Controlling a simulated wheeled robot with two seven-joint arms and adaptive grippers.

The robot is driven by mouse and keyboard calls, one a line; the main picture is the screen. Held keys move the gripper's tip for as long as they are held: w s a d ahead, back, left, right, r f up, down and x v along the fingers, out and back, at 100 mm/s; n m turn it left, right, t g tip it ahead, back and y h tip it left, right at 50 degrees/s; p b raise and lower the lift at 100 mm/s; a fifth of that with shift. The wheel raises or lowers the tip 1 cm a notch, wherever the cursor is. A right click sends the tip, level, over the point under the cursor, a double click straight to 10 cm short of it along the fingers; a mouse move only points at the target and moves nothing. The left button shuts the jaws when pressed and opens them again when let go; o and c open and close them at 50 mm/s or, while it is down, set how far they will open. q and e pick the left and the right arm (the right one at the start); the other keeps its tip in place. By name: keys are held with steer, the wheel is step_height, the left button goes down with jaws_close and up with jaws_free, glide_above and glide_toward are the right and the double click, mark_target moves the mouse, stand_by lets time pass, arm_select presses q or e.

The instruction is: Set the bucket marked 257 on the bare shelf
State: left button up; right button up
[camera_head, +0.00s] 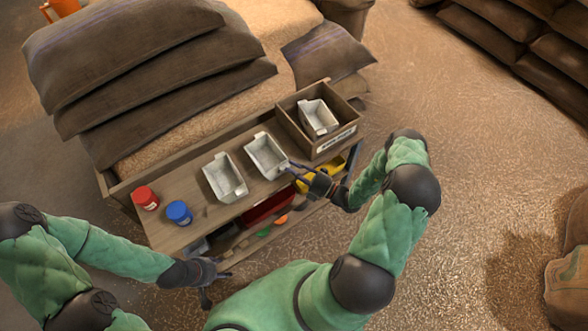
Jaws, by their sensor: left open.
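Three pale metal buckets show: one (224,178) and a second (267,155) on the wooden top (192,232), and a third (318,117) inside a wooden box. I cannot read a number on any of them, so I cannot tell which is 257. My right gripper (290,173) is at the near right end of the second bucket; whether it touches it is unclear. My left gripper (220,287) is open and empty, low in front of the bench. No clearly bare shelf can be made out.
A wooden box (345,137) with a label stands at the right end. A red jar (146,198) and a blue jar (179,212) stand at the left. The shelf below holds a red bin (268,207) and a yellow item (318,174). Stacked sacks (150,65) lie behind.

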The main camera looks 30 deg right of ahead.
stand_by(0.3)
steer(key=shift+r, duration=0.15)
steer(key=p+v, duration=0.2)
steer(key=v, duration=1)
steer(key=a+f+n+g+y, duration=0.2)
steer(key=a+n+g+y, duration=0.2)
steer(key=a+n+g, duration=0.5)
steer(key=s+a+f+n+g+h, duration=0.25)
steer(key=s+a+n+g, duration=0.35)
steer(key=n, duration=0.5)
steer(key=s+a+f+n+g+h, duration=0.2)
steer(key=s+a+n+g+h, duration=0.3)
steer(key=n, duration=0.7)
steer(key=w+a+r+n+t+h, duration=0.1)
steer(key=n, duration=0.3)
steer(key=w+a+r+n+t+h, duration=0.1)
steer(key=w+n, duration=0.1)
steer(key=n, duration=0.3)
steer(key=w+a+r+n+t+h, duration=0.1)
steer(key=a+n, duration=0.1)
steer(key=n, duration=0.2)
steer(key=shift+w+a, duration=0.1)
steer(key=shift+w, duration=0.15)
